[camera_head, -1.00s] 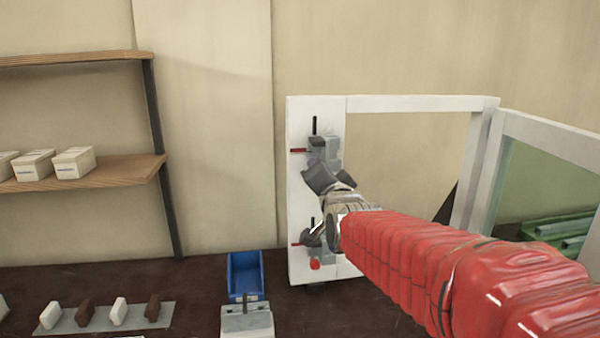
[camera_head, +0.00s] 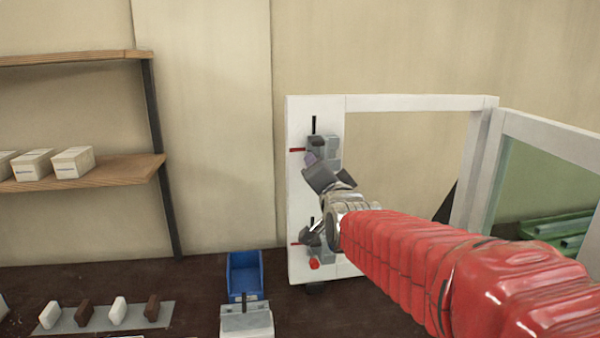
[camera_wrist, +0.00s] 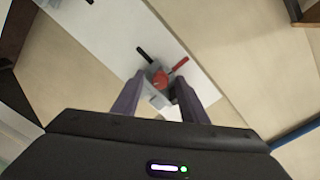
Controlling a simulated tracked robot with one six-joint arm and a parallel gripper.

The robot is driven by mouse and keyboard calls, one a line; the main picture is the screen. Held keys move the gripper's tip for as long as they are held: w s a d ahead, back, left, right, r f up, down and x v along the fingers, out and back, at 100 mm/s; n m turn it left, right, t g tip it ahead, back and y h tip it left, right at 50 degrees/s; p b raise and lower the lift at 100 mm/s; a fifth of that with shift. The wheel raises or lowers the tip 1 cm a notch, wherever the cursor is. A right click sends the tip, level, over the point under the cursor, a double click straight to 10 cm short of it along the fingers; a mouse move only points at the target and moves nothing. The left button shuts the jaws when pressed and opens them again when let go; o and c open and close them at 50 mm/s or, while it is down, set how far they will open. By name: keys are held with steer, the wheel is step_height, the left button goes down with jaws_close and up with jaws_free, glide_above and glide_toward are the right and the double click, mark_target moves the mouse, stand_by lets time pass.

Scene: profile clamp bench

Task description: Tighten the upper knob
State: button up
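The upper clamp (camera_head: 325,146) is grey, with a black lever and a red-tipped rod, on a white upright panel (camera_head: 300,225). My gripper (camera_head: 312,160) is in front of it and hides its knob in the head view. In the wrist view the red knob (camera_wrist: 160,79) shows between the two purple-grey fingers of my gripper (camera_wrist: 157,88). The fingers are apart, one on each side, with gaps visible beside the knob. Whether the tips reach the knob's depth is unclear. A lower clamp (camera_head: 330,244) with a red knob (camera_head: 314,263) sits below, partly behind my wrist.
A white frame (camera_head: 420,103) extends right of the panel, with a tilted glazed frame (camera_head: 550,135) beside it. A blue bin (camera_head: 244,274) and a grey block (camera_head: 246,320) stand on the dark bench. A wooden shelf (camera_head: 120,171) with white boxes is left.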

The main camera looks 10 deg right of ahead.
steer(key=s, duration=1.3)
steer(key=shift+s+a, duration=0.2)
steer(key=shift+s, duration=0.2)
steer(key=shift+r, duration=0.1)
steer(key=s+a+f+n+g, duration=0.1)
steer(key=s+f+n+g, duration=0.2)
steer(key=f, duration=0.4)
steer(key=s+f+n+g, duration=0.2)
steer(key=f+n+g, duration=0.1)
steer(key=f, duration=0.4)
steer(key=s+f+n+g, duration=0.2)
steer(key=s+f+g, duration=0.1)
steer(key=s, duration=0.4)
steer(key=s+f+n+g, duration=0.2)
steer(key=s+f, duration=0.3)
steer(key=s, duration=0.3)
steer(key=shift+s+d+f+n+g, duration=0.2)
steer(key=shift+s+f+n+g, duration=0.1)
steer(key=shift+g, duration=0.3)
